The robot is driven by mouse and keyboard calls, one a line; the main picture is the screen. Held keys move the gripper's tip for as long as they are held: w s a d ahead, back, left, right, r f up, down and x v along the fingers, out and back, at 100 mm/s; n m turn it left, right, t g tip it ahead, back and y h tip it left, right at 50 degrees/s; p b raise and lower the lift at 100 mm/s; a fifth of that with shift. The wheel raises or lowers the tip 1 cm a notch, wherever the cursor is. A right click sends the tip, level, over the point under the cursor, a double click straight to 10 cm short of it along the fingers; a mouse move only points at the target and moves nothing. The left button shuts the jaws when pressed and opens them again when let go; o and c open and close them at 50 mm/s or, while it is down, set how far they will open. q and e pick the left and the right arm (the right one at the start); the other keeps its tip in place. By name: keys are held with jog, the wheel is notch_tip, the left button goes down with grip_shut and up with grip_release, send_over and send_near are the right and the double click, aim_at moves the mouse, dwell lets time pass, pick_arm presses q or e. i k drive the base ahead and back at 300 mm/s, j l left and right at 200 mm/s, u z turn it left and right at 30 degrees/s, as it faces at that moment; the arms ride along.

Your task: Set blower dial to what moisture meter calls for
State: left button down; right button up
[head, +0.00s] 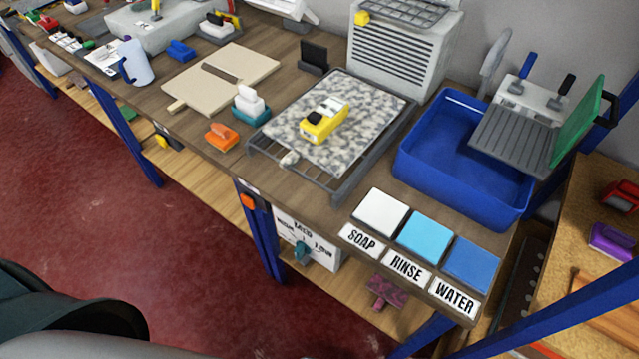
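A yellow moisture meter (321,123) lies on a grey mottled rug piece (366,112), which rests on a dark wire rack on the bench. Its small display is too small to read. A white dial panel (327,262) sits below the bench's front edge, with MED at the top, LOW at the right and a word at the left that looks like HIGH. A teal knob (302,252) is on it; I cannot tell its setting. A grey louvred box (398,62), perhaps the blower, stands behind the rug. Neither of my grippers is in view.
A blue basin (447,175) stands right of the rack, with SOAP, RINSE and WATER pads (426,234) in front. An orange-handled tool (221,137) and a teal-based brush (250,105) lie left of it. A blue leg (261,235) stands left of the panel. The red floor (150,240) is clear.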

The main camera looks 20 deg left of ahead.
aim_at(302, 249)
jog(key=u, duration=0.7)
